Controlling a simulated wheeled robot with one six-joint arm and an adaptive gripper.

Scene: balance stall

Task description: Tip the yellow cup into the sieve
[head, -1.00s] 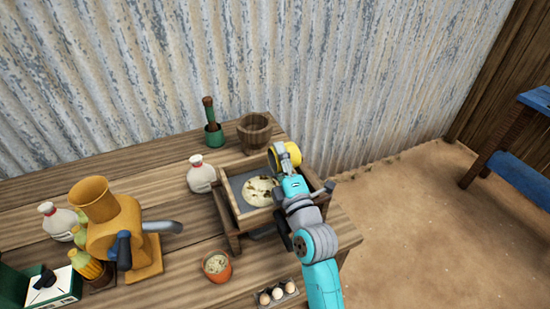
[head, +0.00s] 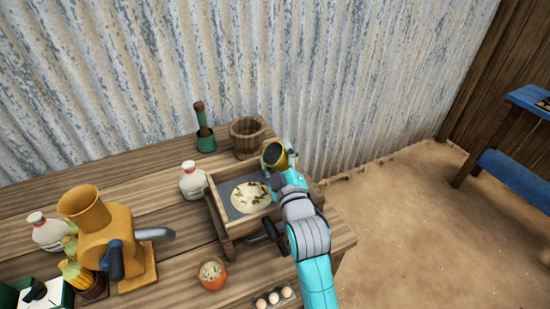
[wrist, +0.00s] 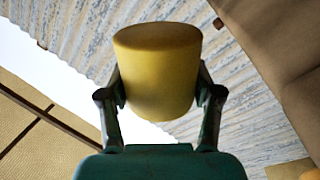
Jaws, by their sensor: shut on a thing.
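The yellow cup (head: 278,156) is at the back right corner of the sieve, above its rim. My gripper (head: 284,167) is shut on it. In the head view the cup is tilted and its dark mouth shows. In the wrist view the cup (wrist: 157,75) sits between both fingers (wrist: 160,97), and its inside is hidden. The sieve (head: 245,223) is a wooden box with a grey bed. A pale, rounded heap (head: 250,196) with dark bits lies in it. My arm covers part of the sieve's right side.
A white bottle (head: 192,181) stands left of the sieve. A yellow mill (head: 105,235), an orange bowl (head: 212,273) and eggs (head: 274,297) stand in front and left.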

